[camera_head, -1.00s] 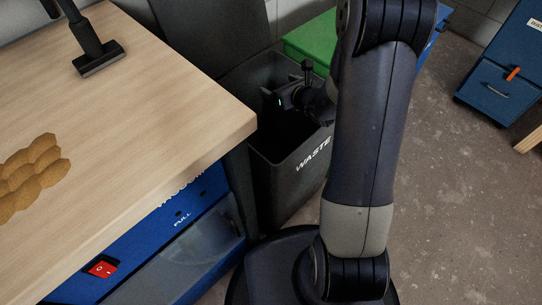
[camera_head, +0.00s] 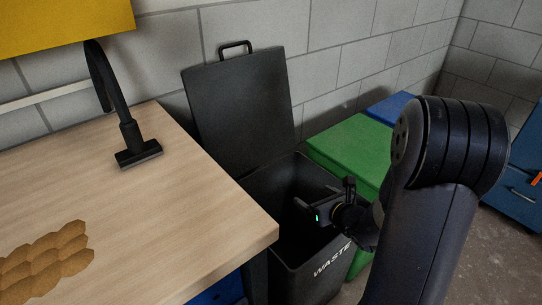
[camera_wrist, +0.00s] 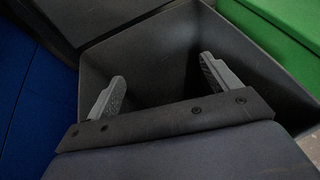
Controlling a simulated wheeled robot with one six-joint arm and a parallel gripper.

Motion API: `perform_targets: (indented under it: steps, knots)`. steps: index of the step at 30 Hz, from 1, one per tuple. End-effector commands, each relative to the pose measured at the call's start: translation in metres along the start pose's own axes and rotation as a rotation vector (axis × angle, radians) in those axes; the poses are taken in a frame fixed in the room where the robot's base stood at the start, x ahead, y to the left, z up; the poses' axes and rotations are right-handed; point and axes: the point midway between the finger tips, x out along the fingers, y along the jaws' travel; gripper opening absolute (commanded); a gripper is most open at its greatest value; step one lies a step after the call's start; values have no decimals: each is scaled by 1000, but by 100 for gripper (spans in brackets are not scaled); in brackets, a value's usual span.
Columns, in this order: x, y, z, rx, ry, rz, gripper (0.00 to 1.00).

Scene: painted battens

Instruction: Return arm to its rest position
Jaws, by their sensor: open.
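My gripper (camera_wrist: 160,84) shows in the wrist view with its two grey fingers spread apart and nothing between them. It is over the mouth of the black waste bin (camera_head: 325,268), whose dark inside shows beyond the fingers; the bin's wall also shows in the wrist view (camera_wrist: 262,62). In the head view my arm rises at the right and reaches back left to the bin, with the wrist at the bin's opening. The fingertips are hard to make out there. The bin's floor is too dark to see.
The bin's black lid (camera_head: 240,105) stands open against the block wall. A green bin (camera_head: 350,145) and a blue one (camera_head: 391,107) stand beyond it. The wooden bench (camera_head: 180,215) is at left, with a black nozzle (camera_head: 138,153) and brown scalloped pieces (camera_head: 45,265). A blue cabinet (camera_head: 515,190) is at right.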

Motion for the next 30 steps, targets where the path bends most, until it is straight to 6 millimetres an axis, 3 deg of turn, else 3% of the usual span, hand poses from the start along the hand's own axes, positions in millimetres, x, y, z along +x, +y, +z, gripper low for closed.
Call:
perform_targets:
  steps: [15,17,21,30]
  knots:
    - [101,1,-2,-1,0,2,84]
    - [90,0,18,-2,-3,-1,84]
    - [82,0,36,-2,-1,-1,84]
    - [75,0,52,0,0,0,84]
